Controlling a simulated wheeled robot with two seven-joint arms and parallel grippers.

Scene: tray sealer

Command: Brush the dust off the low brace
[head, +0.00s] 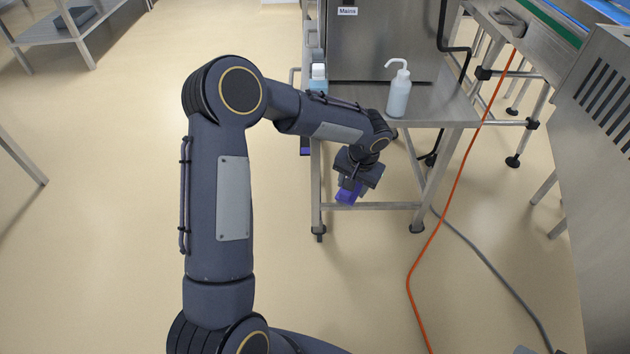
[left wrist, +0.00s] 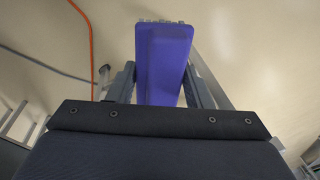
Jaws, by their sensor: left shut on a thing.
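The low brace (head: 385,206) is a thin metal bar running between the front legs of the steel table, close to the floor in the head view. I cannot make out any dust on it at this size. My left gripper (head: 352,181) points down in front of the table, just above the brace. It is shut on a purple brush (head: 347,196), whose lower end is at the brace; I cannot tell if they touch. In the left wrist view, the brush (left wrist: 163,55) is between the fingers of my left gripper (left wrist: 162,88), with its bristle end pointing away. My right gripper is out of view.
A white wash bottle (head: 398,92) and a second bottle (head: 318,76) stand at the steel table (head: 440,106), beside a machine labelled Mains (head: 375,45). An orange hose (head: 447,215) and a grey cable (head: 487,260) cross the floor at right.

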